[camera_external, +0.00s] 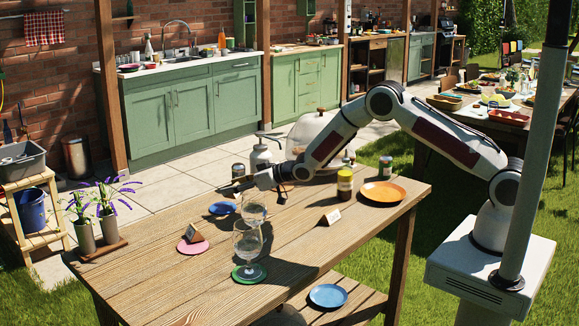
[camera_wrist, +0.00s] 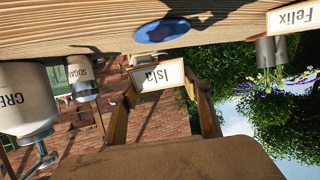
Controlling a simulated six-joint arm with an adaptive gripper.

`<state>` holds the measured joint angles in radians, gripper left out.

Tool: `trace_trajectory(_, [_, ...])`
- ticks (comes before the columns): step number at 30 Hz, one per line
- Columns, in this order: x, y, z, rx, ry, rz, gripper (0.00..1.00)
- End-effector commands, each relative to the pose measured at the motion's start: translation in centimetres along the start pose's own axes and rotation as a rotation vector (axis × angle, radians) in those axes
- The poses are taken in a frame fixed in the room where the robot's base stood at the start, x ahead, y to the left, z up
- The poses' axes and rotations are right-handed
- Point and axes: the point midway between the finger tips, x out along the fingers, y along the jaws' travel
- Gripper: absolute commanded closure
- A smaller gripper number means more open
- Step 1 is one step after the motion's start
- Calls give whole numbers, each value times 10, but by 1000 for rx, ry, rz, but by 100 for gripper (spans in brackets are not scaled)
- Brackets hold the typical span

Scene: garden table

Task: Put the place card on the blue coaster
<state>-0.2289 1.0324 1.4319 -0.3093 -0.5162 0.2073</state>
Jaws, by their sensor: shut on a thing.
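In the wrist view, which is upside down, my gripper (camera_wrist: 160,88) is shut on a white place card marked "Isla" (camera_wrist: 172,74), held between its two fingers. The blue coaster (camera_wrist: 165,31) lies on the wooden table just beyond the card, with a dark shadow on it. In the external view, my gripper (camera_external: 236,187) is above the far side of the table, close to and slightly above the blue coaster (camera_external: 222,208) in the picture. The held card is too small to make out there. The coaster carries no card.
A card stands on a pink coaster (camera_external: 193,247); another card (camera_external: 330,217) stands nearer the orange plate (camera_external: 383,192). Wine glasses (camera_external: 247,240) stand close to the blue coaster, one on a green coaster (camera_external: 249,273). Flower vases (camera_external: 106,228) are at left; jars (camera_external: 260,158) stand behind my gripper.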

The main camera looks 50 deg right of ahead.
Motion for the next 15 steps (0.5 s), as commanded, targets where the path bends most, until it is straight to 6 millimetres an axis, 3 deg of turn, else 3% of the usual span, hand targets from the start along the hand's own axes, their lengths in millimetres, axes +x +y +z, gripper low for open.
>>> trace_trajectory(15, [4, 0, 8, 1, 1, 0, 71])
